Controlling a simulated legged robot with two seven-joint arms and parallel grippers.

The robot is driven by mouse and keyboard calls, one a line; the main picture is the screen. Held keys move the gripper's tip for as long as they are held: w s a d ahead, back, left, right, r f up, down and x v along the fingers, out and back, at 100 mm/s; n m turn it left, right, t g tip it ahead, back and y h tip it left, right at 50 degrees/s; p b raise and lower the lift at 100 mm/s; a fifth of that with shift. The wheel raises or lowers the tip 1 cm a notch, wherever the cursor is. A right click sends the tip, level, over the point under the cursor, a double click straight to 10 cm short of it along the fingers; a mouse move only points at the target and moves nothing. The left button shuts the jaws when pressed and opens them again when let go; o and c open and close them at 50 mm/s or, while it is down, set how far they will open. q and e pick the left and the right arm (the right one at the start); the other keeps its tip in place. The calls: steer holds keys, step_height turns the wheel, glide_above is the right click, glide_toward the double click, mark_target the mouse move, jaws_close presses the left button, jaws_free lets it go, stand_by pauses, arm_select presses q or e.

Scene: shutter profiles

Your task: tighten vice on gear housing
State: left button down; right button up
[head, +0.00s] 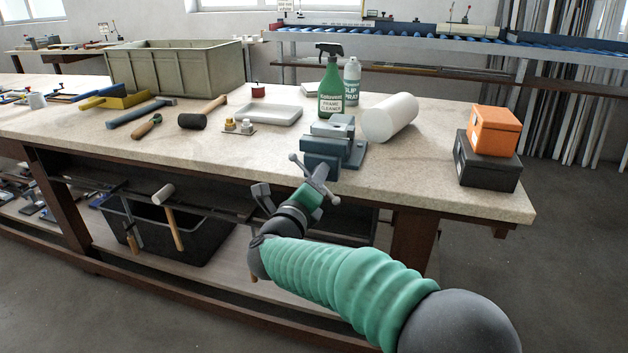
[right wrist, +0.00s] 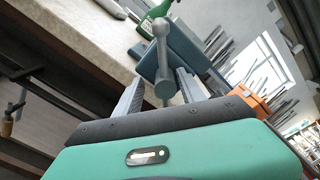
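The blue-grey vice (head: 350,152) is fixed near the front edge of the bench. A lighter grey block (head: 334,127), perhaps the gear housing, sits at its jaws; I cannot tell how tightly it is held. The vice's grey bar handle (head: 315,180), with ball ends, sticks out past the bench front and lies slanted. My right gripper (right wrist: 160,76) is at the handle, fingers apart, one on each side of the bar (right wrist: 162,58). In the right wrist view gaps show between the bar and both fingers. My left gripper is out of view.
A white cylinder (head: 390,119) lies right of the vice; a green spray bottle (head: 331,92) stands behind. A grey tray (head: 268,121), a mallet (head: 196,120) and other tools lie left. Orange and black boxes (head: 488,161) stand at the right end. The bench edge is below the handle.

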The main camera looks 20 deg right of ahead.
steer(key=shift+r, duration=0.15)
steer(key=shift+s, duration=0.2)
steer(key=p+v, duration=0.3)
steer(key=v, duration=1.3)
steer(key=shift+s+a, duration=0.15)
steer(key=shift+a, duration=0.05)
